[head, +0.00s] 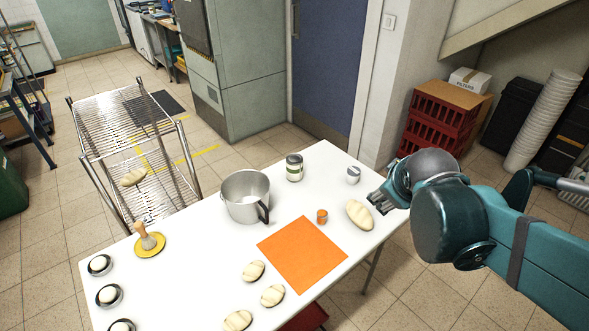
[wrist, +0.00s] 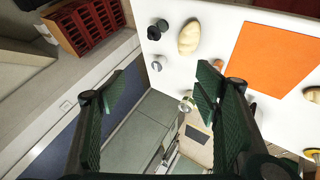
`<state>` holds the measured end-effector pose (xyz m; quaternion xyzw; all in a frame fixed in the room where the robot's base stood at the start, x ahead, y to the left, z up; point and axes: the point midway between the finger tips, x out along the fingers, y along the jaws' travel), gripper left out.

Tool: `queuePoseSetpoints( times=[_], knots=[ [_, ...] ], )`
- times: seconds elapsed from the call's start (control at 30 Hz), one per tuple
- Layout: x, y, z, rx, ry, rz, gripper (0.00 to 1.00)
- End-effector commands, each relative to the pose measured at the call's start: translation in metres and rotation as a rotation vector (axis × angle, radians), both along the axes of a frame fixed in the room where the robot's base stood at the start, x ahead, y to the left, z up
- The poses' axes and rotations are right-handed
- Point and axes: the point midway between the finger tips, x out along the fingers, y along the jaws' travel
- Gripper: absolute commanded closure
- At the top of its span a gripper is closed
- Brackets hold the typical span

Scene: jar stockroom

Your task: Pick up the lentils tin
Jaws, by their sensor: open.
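No label can be read, so I cannot tell which container is the lentils tin. A dark container (wrist: 155,31) lies or stands near the table edge in the wrist view. My gripper (head: 377,205) is open and empty above the table's right end.
The white table (head: 205,285) holds a steel pot (head: 246,197), an orange mat (head: 302,254), a small orange cup (head: 322,216), a large loaf (head: 360,214) and several smaller rolls. A wire rack (head: 125,125) stands left; red crates (head: 437,120) stand behind my arm.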

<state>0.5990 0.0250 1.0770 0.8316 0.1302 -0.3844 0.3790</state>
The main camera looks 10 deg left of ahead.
Motion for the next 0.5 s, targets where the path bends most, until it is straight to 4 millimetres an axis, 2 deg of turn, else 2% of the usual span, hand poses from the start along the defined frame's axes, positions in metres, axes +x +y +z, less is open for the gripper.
queuePoseSetpoints(
  times=[0.1,0.5],
  knots=[
    [0.022,0.008,-0.001,-0.072,-0.010,0.073,0.38],
    [0.090,0.037,-0.012,-0.333,-0.041,0.315,0.38]
  ],
)
